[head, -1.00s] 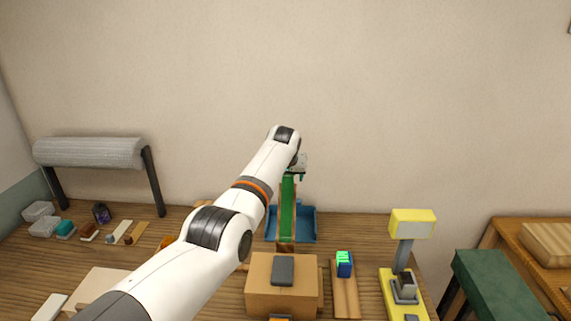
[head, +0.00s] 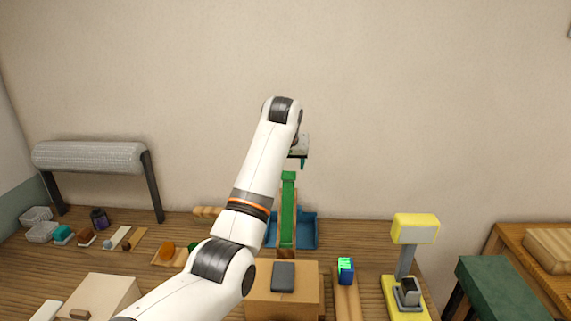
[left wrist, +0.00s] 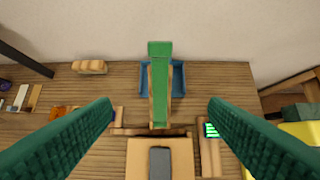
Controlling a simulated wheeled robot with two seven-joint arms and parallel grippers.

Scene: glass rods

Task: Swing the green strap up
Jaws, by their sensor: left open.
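The green strap (head: 288,208) stands upright along a wooden post above the blue tray (head: 307,230). In the left wrist view the strap (left wrist: 160,70) runs up the post, with a flat green end at its top. My left gripper (head: 302,162) is above the strap's top end and apart from it. In the left wrist view its two green fingers (left wrist: 160,115) are spread wide, with nothing between their tips. My right gripper is not in view.
A cardboard box (head: 258,290) with a dark grey pad (head: 283,276) stands in front of the strap. A blue-and-green block (head: 346,270) lies on a wooden board to its right. A yellow device (head: 414,228) stands farther right. A roll on a stand (head: 90,157) is at the left.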

